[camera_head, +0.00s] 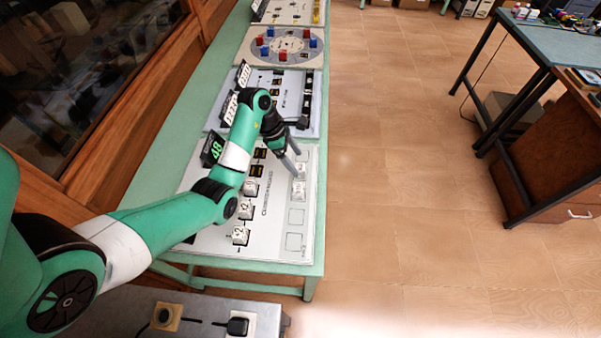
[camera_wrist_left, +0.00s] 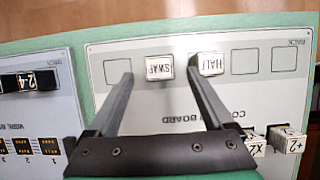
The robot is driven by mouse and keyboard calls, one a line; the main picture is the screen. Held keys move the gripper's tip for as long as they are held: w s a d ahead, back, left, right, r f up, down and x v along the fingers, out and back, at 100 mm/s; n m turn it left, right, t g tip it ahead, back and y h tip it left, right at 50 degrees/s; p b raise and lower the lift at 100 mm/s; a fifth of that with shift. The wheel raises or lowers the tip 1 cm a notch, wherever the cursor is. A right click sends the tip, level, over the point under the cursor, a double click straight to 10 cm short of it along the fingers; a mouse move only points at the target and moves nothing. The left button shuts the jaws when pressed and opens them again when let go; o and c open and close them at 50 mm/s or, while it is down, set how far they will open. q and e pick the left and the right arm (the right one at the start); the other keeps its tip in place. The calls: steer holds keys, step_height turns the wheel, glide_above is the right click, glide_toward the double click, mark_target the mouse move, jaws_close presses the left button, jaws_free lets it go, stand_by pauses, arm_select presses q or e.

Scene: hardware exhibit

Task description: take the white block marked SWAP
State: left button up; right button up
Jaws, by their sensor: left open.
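The white block marked SWAP (camera_wrist_left: 159,67) sits in a rack square on the control board, its lettering upside down in the left wrist view. In the head view it is the farther of two white blocks (camera_head: 301,170), partly behind a finger. My left gripper (camera_wrist_left: 160,81) is open and empty. In the left wrist view its fingers appear on either side of the SWAP block; whether they touch it I cannot tell. In the head view the left gripper (camera_head: 297,164) hangs over the rack from the left. My right gripper is not in view.
A white block marked HALF (camera_wrist_left: 211,64) sits beside SWAP, close to one finger. Other rack squares are empty. More marked blocks (camera_head: 241,235) stand on the board's left side, near a "48" display (camera_head: 214,150). The floor (camera_head: 400,200) right of the green table is clear.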

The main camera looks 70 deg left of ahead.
mark_target(301, 167)
arm_select(q)
steer(key=b+x, duration=0.2)
steer(key=x, duration=0.2)
steer(key=shift+w+f, duration=0.2)
steer(key=shift+f, duration=0.15)
steer(key=shift+r, duration=0.1)
steer(key=shift+c, duration=0.3)
jaws_close()
steer(key=shift+r, duration=0.1)
step_height(301, 167, up, 4)
steer(key=shift+s+d+r+p, duration=0.15)
steer(key=shift+s+p, duration=0.05)
steer(key=shift+p, duration=1.05)
steer(key=s+d+r+p, duration=0.8)
steer(key=s+p, duration=0.2)
steer(key=p, duration=0.5)
steer(key=shift+s+d+r, duration=0.2)
steer(key=shift+d+r, duration=0.05)
steer(key=shift+d, duration=0.1)
